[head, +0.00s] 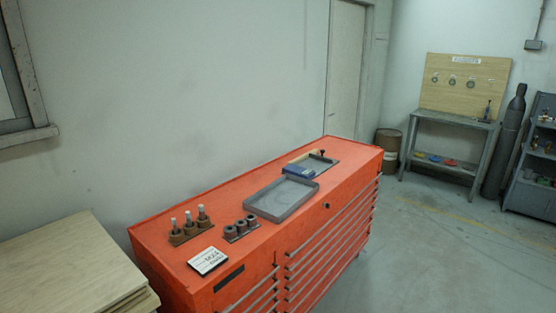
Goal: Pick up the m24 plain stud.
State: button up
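Three upright pieces with pale grey tops stand in a brown holder (178,240) at the near left of the orange tool chest's top. They are the left piece (174,223), the middle piece (188,217) and the right piece (202,212). They look like studs, but they are too small to tell which is the M24 plain stud or whether any has thread. Their lower parts are hidden in brown sleeves or sockets. My gripper is not in view.
On the orange chest (228,195), a rack of dark ring-shaped pieces (240,227), a printed card (208,260) and an empty grey tray (282,198) sit near the holder. A blue item (299,171) lies farther back. Floor is clear right.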

aim_at(200, 208)
jog(key=i+j+u, duration=0.35)
jog(key=i+j, duration=0.8)
jog(key=j, duration=0.15)
